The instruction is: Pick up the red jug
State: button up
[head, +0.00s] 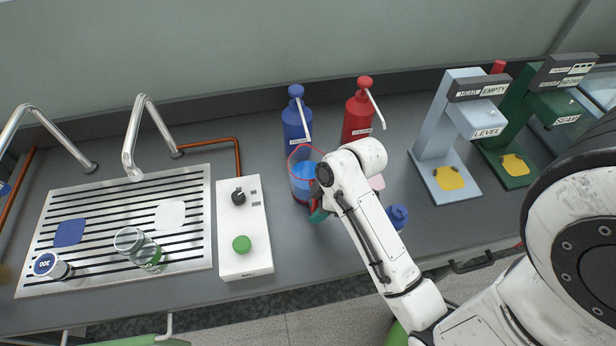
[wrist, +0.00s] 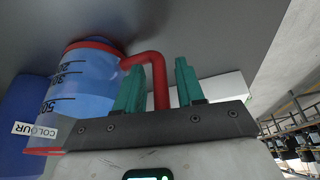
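The red jug (head: 301,186) is a see-through jug with a red rim, red handle and red base; it looks blue inside. It stands upright on the grey counter in front of the blue pump bottle. In the wrist view the jug (wrist: 88,80) fills the left side, with dark volume marks on its wall. My gripper (head: 319,212) is at the jug's near right side, partly hidden by my arm. In the wrist view the teal fingers of my gripper (wrist: 159,78) are apart, with the red handle between them and a gap before the right finger.
A blue pump bottle (head: 296,125) and a red pump bottle (head: 358,118) stand behind the jug. A white control box (head: 243,215) with a green button is to the left. A small blue object (head: 397,216) lies right of my wrist. Grey-blue and green seamers stand further right.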

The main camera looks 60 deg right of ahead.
grip_shut()
jog(key=shift+r, duration=0.1)
dwell(1.0)
